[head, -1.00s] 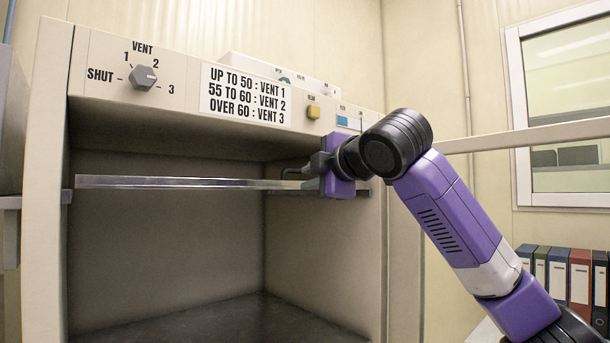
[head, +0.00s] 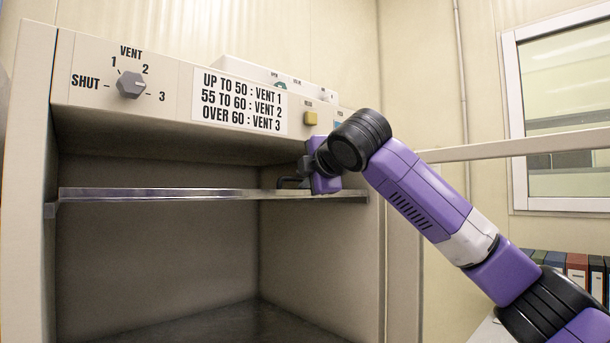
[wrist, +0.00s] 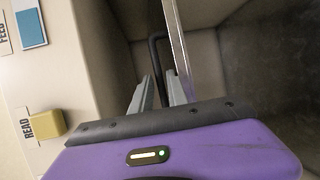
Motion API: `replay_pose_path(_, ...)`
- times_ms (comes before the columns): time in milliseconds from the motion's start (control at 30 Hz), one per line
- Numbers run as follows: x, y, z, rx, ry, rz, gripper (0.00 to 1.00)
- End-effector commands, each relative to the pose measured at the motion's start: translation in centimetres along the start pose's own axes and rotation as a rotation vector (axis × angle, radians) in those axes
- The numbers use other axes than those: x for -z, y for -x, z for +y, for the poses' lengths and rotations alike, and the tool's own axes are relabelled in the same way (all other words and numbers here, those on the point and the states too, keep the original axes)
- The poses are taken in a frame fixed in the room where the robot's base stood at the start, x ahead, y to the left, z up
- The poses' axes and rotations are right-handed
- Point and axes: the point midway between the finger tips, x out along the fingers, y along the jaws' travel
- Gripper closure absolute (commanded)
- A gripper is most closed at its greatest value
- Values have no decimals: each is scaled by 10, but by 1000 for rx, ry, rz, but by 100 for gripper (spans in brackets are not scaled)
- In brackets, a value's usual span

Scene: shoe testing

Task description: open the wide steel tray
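The wide steel tray (head: 160,194) lies level across the upper part of the cabinet opening, its long front edge facing me. It also shows edge-on in the wrist view (wrist: 180,45). A black bar handle (head: 288,182) stands out from its front near the right end; its bent end shows in the wrist view (wrist: 153,50). My gripper (wrist: 160,80) is at the handle, coming from the right. Its two grey fingers are apart, one to each side of the bar, with gaps visible between them. The purple gripper body (head: 325,172) hides the handle's near end.
Above the opening, the panel carries a grey vent knob (head: 131,84), a vent sign (head: 240,100) and a yellow button (head: 310,118), which is close to my gripper in the wrist view (wrist: 43,124). The cabinet space below the tray is empty.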

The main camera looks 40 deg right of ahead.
Motion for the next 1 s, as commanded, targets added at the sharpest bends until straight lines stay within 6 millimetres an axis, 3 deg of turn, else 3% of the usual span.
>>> replay_pose_path(267, 0, -2, -1, 1, 0, -1, 80)
replay_pose_path(400, 0, -2, -1, 1, 0, 0, 100)
replay_pose_path(1000, 0, -2, -1, 2, -1, 0, 100)
